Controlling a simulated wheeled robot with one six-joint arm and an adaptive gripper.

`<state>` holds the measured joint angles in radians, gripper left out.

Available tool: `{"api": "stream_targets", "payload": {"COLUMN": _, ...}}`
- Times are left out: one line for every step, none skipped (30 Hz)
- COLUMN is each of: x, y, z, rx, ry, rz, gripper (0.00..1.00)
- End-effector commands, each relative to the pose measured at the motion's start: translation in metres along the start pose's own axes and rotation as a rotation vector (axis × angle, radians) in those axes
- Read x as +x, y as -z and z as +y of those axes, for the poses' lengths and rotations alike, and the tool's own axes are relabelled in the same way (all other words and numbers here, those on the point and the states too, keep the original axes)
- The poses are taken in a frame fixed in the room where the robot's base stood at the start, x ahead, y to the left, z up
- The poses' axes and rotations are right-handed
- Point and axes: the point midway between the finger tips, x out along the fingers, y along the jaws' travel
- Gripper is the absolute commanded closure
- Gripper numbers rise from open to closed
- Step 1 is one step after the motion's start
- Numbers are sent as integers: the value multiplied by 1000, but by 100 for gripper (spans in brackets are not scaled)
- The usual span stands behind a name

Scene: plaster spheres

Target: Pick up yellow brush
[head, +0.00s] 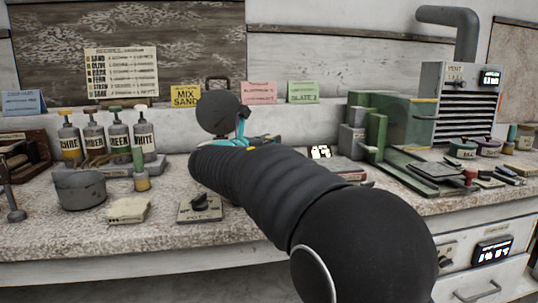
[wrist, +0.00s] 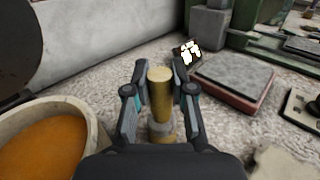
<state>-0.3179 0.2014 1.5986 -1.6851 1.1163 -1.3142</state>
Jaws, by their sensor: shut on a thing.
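In the wrist view the yellow brush (wrist: 160,88) shows as an upright, dull yellow cylinder with a flat round top and a paler band lower down. My gripper (wrist: 160,92) is shut on it, with one finger on each side. The lower end of the brush is hidden by my gripper's body, so I cannot tell whether it touches the counter. In the head view my arm hides the brush, and only teal parts of my gripper (head: 238,136) show beyond the arm.
A bowl of orange material (wrist: 48,148) stands close left of my gripper. A scale (wrist: 232,84) with a lit display lies to the right. Bottles (head: 145,138), a grey pot (head: 80,189) and a green machine (head: 405,122) stand on the counter (head: 60,236).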

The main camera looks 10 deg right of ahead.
Motion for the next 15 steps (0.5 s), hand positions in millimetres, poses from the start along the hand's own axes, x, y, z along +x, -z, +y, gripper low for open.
{"api": "stream_targets", "payload": {"x": 0, "y": -1, "z": 0, "rx": 1, "ry": 0, "rz": 0, "gripper": 100}}
{"api": "stream_targets", "payload": {"x": 0, "y": -2, "z": 0, "rx": 1, "ry": 0, "rz": -1, "gripper": 100}}
{"api": "stream_targets", "payload": {"x": 0, "y": -4, "z": 0, "rx": 1, "ry": 0, "rz": -1, "gripper": 100}}
{"api": "stream_targets", "payload": {"x": 0, "y": -5, "z": 0, "rx": 1, "ry": 0, "rz": -1, "gripper": 100}}
{"api": "stream_targets", "payload": {"x": 0, "y": -7, "z": 0, "rx": 1, "ry": 0, "rz": -1, "gripper": 100}}
{"api": "stream_targets", "payload": {"x": 0, "y": -11, "z": 0, "rx": 2, "ry": 0, "rz": -1, "gripper": 100}}
{"api": "stream_targets", "payload": {"x": 0, "y": -14, "z": 0, "rx": 3, "ry": 0, "rz": -2, "gripper": 100}}
{"api": "stream_targets", "payload": {"x": 0, "y": -18, "z": 0, "rx": 3, "ry": 0, "rz": -2, "gripper": 100}}
{"api": "stream_targets", "payload": {"x": 0, "y": -23, "z": 0, "rx": 2, "ry": 0, "rz": -2, "gripper": 100}}
{"api": "stream_targets", "payload": {"x": 0, "y": -28, "z": 0, "rx": 3, "ry": 0, "rz": -2, "gripper": 100}}
{"api": "stream_targets", "payload": {"x": 0, "y": -34, "z": 0, "rx": 4, "ry": 0, "rz": -2, "gripper": 100}}
{"api": "stream_targets", "payload": {"x": 0, "y": -42, "z": 0, "rx": 4, "ry": 0, "rz": -2, "gripper": 100}}
{"api": "stream_targets", "payload": {"x": 0, "y": -47, "z": -3, "rx": 5, "ry": 1, "rz": -2, "gripper": 100}}
{"api": "stream_targets", "payload": {"x": 1, "y": -49, "z": -12, "rx": 4, "ry": 2, "rz": -2, "gripper": 100}}
{"api": "stream_targets", "payload": {"x": 1, "y": -54, "z": -21, "rx": 4, "ry": 2, "rz": -2, "gripper": 100}}
